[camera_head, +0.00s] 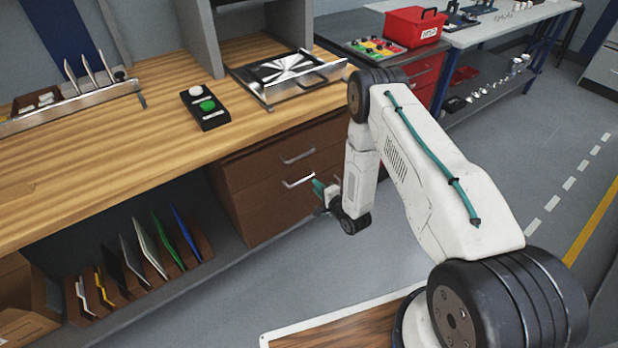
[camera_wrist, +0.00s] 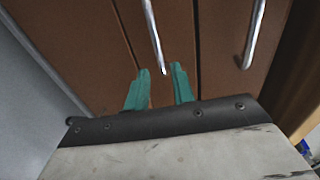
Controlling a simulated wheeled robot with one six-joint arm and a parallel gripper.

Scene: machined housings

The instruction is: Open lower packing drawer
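The lower packing drawer (camera_head: 262,212) is the bottom brown front in the cabinet under the wooden bench, and it looks closed, flush with the front above. Its silver bar handle (camera_head: 299,181) also shows in the wrist view (camera_wrist: 154,35), where the cabinet appears turned sideways. My gripper (camera_head: 319,187) is in front of this drawer, near the handle's right end. In the wrist view its two teal fingers (camera_wrist: 160,72) are apart, and the near end of the handle appears between their tips. I cannot tell whether they touch it.
The upper drawer's handle (camera_head: 298,157) is just above; it is at the right in the wrist view (camera_wrist: 255,30). A file rack (camera_head: 150,255) stands left under the bench. Grey floor (camera_head: 300,262) before the cabinet is clear. A red toolbox (camera_head: 413,27) sits farther back.

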